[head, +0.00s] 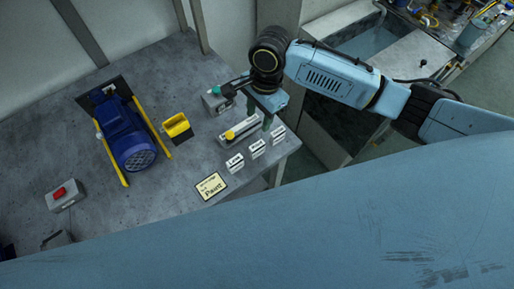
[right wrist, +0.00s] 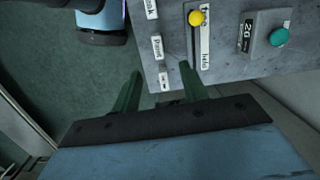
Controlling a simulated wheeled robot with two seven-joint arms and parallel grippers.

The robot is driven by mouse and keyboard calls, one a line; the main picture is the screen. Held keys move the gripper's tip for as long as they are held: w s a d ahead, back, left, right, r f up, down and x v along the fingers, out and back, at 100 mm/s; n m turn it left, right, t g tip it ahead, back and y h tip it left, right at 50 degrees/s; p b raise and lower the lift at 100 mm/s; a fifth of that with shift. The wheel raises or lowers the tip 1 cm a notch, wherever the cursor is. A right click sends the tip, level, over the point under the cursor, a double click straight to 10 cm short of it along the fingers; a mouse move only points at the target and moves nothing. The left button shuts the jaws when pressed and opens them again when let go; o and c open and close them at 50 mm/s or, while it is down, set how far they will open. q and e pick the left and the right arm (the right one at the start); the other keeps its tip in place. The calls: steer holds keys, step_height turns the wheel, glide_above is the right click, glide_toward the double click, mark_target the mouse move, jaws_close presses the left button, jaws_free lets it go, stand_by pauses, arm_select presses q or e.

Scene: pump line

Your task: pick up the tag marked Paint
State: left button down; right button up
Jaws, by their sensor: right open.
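Three small white tags stand in a row near the table's right edge. The middle tag (head: 257,148) seems to read Paint in the right wrist view (right wrist: 157,46). The tag beside it on the right (head: 278,135) shows between the fingertips in the right wrist view (right wrist: 164,78), its text too small to read. My left gripper is not in view.
A yellow card (head: 211,186) reading Paint lies left of the tags. A slider with a yellow knob (head: 230,135) and a green-button box (head: 213,104) sit behind them. A blue motor (head: 128,135), yellow holder (head: 177,127) and red-button box (head: 65,195) are further left.

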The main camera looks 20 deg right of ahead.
glide_above(257, 145)
steer(key=shift+m, duration=0.3)
steer(key=f, duration=0.5)
steer(key=w+f, duration=0.1)
steer(key=f, duration=0.1)
steer(key=shift+d+f+b, duration=0.2)
steer(key=shift+f+b, duration=0.2)
steer(key=shift+s+a+f, duration=0.1)
steer(key=shift+s+f, duration=0.15)
steer(key=shift+f, duration=1.1)
steer(key=shift+s+f, duration=0.2)
steer(key=shift+f, duration=1.1)
steer(key=shift+c, duration=0.4)
jaws_close()
